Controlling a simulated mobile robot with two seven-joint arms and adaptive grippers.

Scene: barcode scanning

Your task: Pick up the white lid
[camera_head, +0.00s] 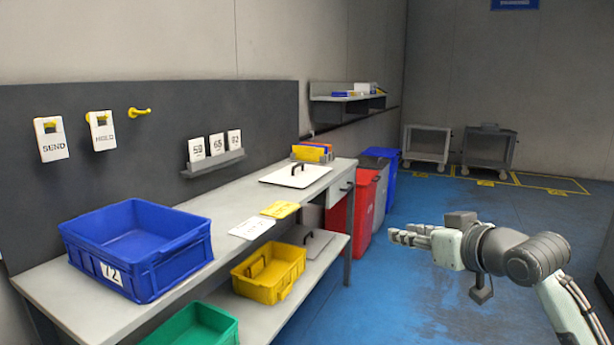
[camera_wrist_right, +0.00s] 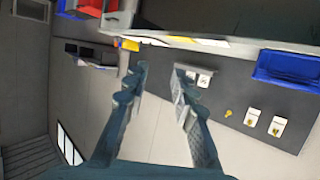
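The white lid (camera_head: 296,174) lies flat at the far end of the workbench top in the head view, with a dark handle on its upper face. My right gripper (camera_head: 396,237) is in the air over the floor, to the right of the bench and well apart from the lid. In the right wrist view the two fingers of this gripper (camera_wrist_right: 160,72) are spread with nothing between them. I cannot clearly make out the lid in the wrist view. My left gripper is not in view.
The workbench (camera_head: 75,295) carries a blue crate (camera_head: 140,250), a white card (camera_head: 252,227) and a yellow card (camera_head: 281,209). A yellow bin (camera_head: 268,285), a green bin (camera_head: 195,328) and a grey lid (camera_head: 318,241) sit below. A red bin (camera_head: 366,205) stands past the bench.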

